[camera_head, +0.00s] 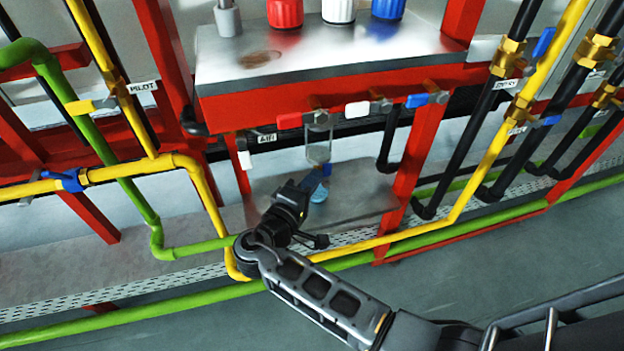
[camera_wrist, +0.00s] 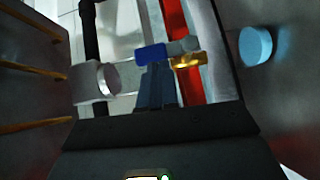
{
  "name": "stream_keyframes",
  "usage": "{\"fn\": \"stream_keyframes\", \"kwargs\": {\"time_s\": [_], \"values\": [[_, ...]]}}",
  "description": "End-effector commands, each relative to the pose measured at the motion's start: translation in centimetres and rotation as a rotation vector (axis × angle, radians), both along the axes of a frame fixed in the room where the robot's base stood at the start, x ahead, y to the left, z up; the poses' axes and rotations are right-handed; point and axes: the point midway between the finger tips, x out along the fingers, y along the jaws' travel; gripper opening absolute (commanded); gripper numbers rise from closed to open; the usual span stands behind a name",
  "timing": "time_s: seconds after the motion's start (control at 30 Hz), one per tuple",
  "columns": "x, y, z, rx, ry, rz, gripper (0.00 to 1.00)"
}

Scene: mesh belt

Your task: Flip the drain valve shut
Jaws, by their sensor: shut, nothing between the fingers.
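A small valve with a blue lever (camera_wrist: 150,54), a grey body (camera_wrist: 181,47) and a brass fitting (camera_wrist: 187,61) shows just beyond my fingertips in the wrist view. I take it for the drain valve; no label on it is readable. In the head view a blue part (camera_head: 327,168) shows under the clear bowl (camera_head: 318,142), probably the same lever. My gripper (camera_wrist: 157,70) is shut and empty, its fingertips close below the lever; I cannot tell if they touch. In the head view my gripper (camera_head: 318,180) reaches up under the bowl and is too small to read.
A row of red, white and blue levers (camera_head: 357,109) sits along the red bench frame (camera_head: 230,112) above. A cyan round object (camera_head: 318,194) rests on the grey lower shelf (camera_head: 352,206), and shows in the wrist view (camera_wrist: 256,46). Yellow pipe (camera_head: 465,195) and green pipe (camera_head: 400,250) run low nearby.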

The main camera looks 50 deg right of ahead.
Motion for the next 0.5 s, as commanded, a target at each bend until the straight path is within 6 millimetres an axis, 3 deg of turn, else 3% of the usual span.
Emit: {"fn": "stream_keyframes", "kwargs": {"time_s": [0.5], "values": [[-0.66, -0.88, 0.93, 0.149, -0.100, -0.006, 0.00]]}}
